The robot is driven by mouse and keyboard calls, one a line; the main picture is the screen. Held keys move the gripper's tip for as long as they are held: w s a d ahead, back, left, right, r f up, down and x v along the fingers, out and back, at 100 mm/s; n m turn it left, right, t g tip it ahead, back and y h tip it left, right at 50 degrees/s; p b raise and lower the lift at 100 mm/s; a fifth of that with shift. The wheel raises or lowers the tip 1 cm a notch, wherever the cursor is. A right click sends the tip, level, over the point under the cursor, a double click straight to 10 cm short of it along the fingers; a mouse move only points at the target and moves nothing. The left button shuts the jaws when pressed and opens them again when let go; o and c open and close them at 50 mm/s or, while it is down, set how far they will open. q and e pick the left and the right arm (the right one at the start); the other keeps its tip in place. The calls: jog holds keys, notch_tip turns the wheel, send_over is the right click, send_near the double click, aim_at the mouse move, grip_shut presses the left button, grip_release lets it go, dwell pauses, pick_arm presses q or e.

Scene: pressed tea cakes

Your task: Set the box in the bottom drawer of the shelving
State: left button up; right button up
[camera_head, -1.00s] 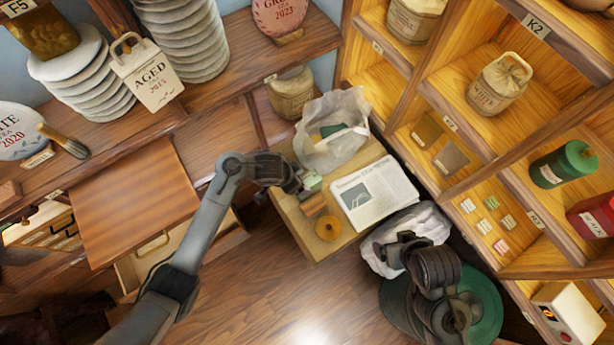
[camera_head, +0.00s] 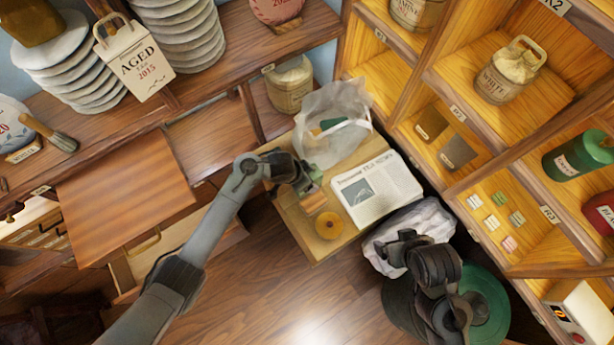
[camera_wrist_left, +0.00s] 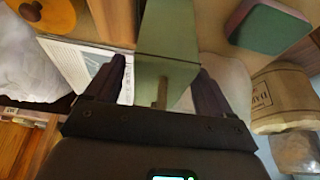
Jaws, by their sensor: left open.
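A small pale green box (camera_head: 316,174) stands on the low wooden table (camera_head: 297,222). In the left wrist view the green box (camera_wrist_left: 170,35) lies between my left gripper's two dark fingers (camera_wrist_left: 160,88), which are apart. In the head view my left gripper (camera_head: 307,184) is at the box and partly hides it. A drawer (camera_head: 150,246) under the shelving at left is pulled out, partly covered by my left arm and a wooden panel (camera_head: 125,200). My right gripper (camera_head: 400,250) is over a white bag; its fingers are not clear.
A newspaper (camera_head: 377,190), a yellow-orange roll (camera_head: 328,225) and a clear plastic bag (camera_head: 335,125) crowd the table. A white bag (camera_head: 425,222) and a green round stool (camera_head: 488,305) stand at right. Open floor (camera_head: 265,285) lies between the drawer and the table.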

pick_arm(q)
jog(key=c, duration=1.4)
grip_shut()
jog(key=shift+r, duration=0.15)
